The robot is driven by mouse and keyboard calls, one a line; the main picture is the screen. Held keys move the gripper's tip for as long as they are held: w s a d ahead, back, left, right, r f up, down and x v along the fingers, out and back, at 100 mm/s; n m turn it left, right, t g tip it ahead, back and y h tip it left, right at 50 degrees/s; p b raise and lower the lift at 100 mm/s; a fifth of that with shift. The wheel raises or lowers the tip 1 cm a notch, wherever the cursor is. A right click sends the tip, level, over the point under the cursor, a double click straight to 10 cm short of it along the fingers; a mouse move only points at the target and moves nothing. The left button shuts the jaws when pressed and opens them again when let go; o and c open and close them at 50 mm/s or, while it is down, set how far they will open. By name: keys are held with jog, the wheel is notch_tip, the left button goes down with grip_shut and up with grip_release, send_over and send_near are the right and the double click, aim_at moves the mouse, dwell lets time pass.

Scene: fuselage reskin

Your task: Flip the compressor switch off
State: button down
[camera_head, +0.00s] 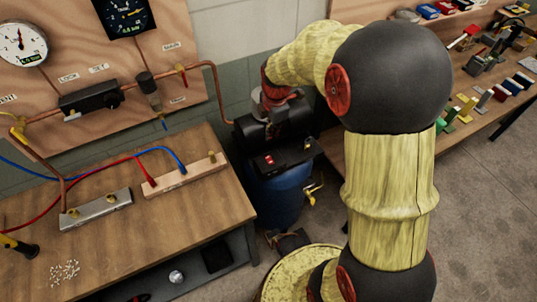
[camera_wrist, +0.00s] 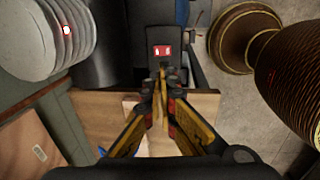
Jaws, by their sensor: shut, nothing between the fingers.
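The compressor has a blue tank (camera_head: 280,195) and a black top with a dark switch box (camera_head: 284,158). A small red switch (camera_head: 269,160) with pale marks shows on the box. In the wrist view the red switch (camera_wrist: 162,50) is on the black box, just above my fingertips in the picture. I cannot tell its on or off position. My gripper (camera_wrist: 161,78) is shut and empty, its yellow and black fingers meeting in front of the box. Contact with the switch is not visible. In the head view my arm reaches over the compressor, and its fingers are not clearly seen.
A wooden workbench (camera_head: 215,200) with hose manifolds stands left of the compressor. A gauge panel (camera_head: 120,95) with copper pipe is behind it. Another bench (camera_head: 490,100) with tools and blocks is at right. Open floor (camera_head: 490,220) lies at lower right.

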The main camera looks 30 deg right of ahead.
aim_at(268, 158)
dwell(0.3)
jog(key=f, duration=0.4)
jog(key=w+f+b, duration=0.1)
jog(key=f, duration=0.4)
jog(key=f+b, duration=0.1)
jog(key=f, duration=0.3)
jog(key=shift+w+f, duration=0.35)
jog(key=shift+f, duration=0.05)
